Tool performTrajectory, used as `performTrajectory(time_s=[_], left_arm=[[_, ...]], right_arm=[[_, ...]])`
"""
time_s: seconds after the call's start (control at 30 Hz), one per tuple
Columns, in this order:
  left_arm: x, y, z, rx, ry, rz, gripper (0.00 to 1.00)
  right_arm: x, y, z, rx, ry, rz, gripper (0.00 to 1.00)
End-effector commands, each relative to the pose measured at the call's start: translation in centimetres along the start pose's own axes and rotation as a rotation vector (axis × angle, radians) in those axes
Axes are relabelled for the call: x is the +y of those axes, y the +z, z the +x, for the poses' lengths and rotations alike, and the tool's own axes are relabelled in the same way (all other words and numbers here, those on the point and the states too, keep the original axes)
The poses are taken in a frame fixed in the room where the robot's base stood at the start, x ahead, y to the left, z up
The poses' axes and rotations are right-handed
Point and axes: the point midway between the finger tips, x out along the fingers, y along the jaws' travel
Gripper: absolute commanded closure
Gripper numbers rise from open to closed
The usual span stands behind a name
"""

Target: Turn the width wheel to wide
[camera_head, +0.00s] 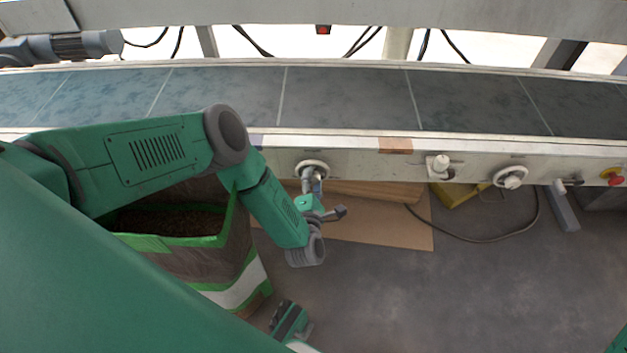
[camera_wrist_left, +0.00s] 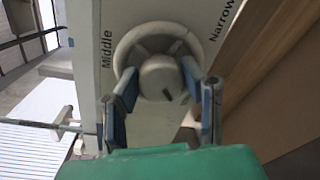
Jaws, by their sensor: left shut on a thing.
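The width wheel (camera_head: 311,165) is a pale round wheel on the front panel of the conveyor. It fills the middle of the left wrist view (camera_wrist_left: 160,42), with the words "Middle" to its left and "Narrow" to its right; no "wide" label shows. Its hub carries a short dark mark at the lower right. My left gripper (camera_head: 312,181) is at the wheel from below. In the left wrist view its two fingers (camera_wrist_left: 159,80) are shut on the wheel, one on each side of the hub.
A second round dial (camera_head: 511,177), a white knob (camera_head: 440,165) and a red button (camera_head: 615,181) sit further right on the panel. An open pellet bag (camera_head: 243,262) stands below my left arm. A cardboard sheet (camera_head: 375,232) lies under the panel. The belt (camera_head: 345,95) is empty.

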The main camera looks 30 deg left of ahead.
Motion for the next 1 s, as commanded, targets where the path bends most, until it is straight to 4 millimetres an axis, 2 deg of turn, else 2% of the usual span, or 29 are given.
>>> performTrajectory(time_s=[0.03,0.5,1.0], left_arm=[[-0.5,-0.8,-0.5,0.009,-0.01,-0.032,0.93],[-0.5,-0.9,-0.5,-0.01,-0.005,-0.293,0.93],[-0.5,-0.8,-0.5,-0.014,-0.006,-0.336,0.93]], right_arm=[[0.0,0.0,0.3,0.0,0.0,0.0,0.6],[0.0,0.1,1.2,0.0,0.0,0.0,0.6],[0.0,0.1,1.3,0.0,0.0,0.0,0.6]])
